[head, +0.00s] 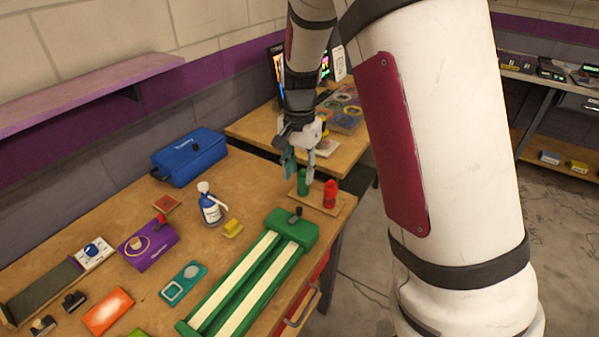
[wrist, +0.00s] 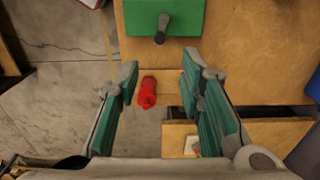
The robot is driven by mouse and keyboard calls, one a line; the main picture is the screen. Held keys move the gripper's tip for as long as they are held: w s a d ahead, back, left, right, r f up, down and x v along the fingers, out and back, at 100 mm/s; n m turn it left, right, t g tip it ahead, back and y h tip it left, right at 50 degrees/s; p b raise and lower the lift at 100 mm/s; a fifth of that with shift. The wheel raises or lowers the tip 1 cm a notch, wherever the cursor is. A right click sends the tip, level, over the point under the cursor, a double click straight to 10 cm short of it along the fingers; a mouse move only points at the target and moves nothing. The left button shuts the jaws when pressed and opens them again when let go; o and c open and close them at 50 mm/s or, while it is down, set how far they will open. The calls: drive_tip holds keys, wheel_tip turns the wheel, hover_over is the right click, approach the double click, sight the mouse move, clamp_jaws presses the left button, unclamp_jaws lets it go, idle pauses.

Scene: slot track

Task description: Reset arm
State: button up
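My gripper (head: 299,166) hangs above the far right corner of the wooden workbench (head: 262,192). In the wrist view my gripper (wrist: 164,82) is open, its two green-padded fingers wide apart with nothing held between them. A red bottle-like piece (head: 330,194) stands on a small wooden board just below and right of the fingers. The red piece also shows between the fingers in the wrist view (wrist: 147,92). A green piece (head: 303,183) stands beside it, partly behind a finger. The green slot track (head: 252,274) with two pale strips lies on the bench, a dark knob at its far end.
A blue case (head: 189,157), a spray bottle (head: 210,204), a yellow block (head: 232,228) and a purple box (head: 147,244) stand on the bench. A second table (head: 264,126) with round items is behind. Open floor (head: 355,270) lies right of the bench.

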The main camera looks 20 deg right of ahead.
drive_tip(key=s+a+r+n+t, duration=0.1)
drive_tip(key=s+r+n+t, duration=0.1)
drive_tip(key=s+r+n, duration=0.3)
drive_tip(key=s+a+r+n+t, duration=0.1)
drive_tip(key=s+r+n+t, duration=0.2)
drive_tip(key=s+r, duration=1)
drive_tip(key=s+n, duration=0.2)
drive_tip(key=s, duration=0.5)
drive_tip(key=shift+a+n, duration=0.25)
drive_tip(key=shift+n, duration=0.15)
drive_tip(key=shift+a+r, duration=0.1)
drive_tip(key=shift+a, duration=0.05)
